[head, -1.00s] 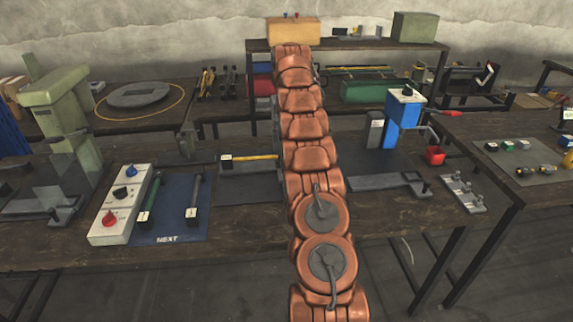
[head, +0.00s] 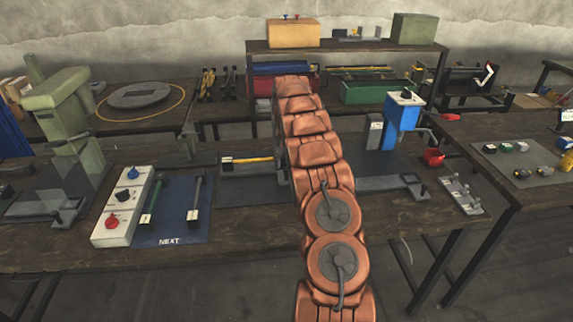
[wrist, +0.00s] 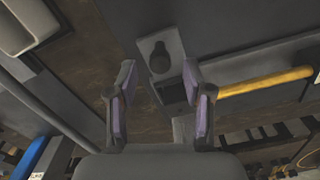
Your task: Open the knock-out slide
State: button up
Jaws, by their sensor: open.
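In the wrist view, a grey plate with a dark round knob (wrist: 160,58) lies just beyond my gripper (wrist: 160,98). The two fingers are open and apart, with nothing between them. The knob stands ahead of the gap, not visibly touched. A yellow rod (wrist: 265,82) runs to the right of the fingers; it also shows in the head view (head: 252,159). No label marks the knock-out slide. In the head view, a grey bar with an end knob (head: 413,182) lies in front of the blue press (head: 402,125). My gripper is hidden there behind my copper arm.
A white control box (head: 125,205) and a blue mat marked NEXT (head: 172,215) lie at the left of the bench. A green press (head: 65,110) stands further left. A red block (head: 433,158) and a grey bracket (head: 462,195) are at the right.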

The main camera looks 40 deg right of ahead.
jog(key=shift+f, duration=0.95)
grip_shut()
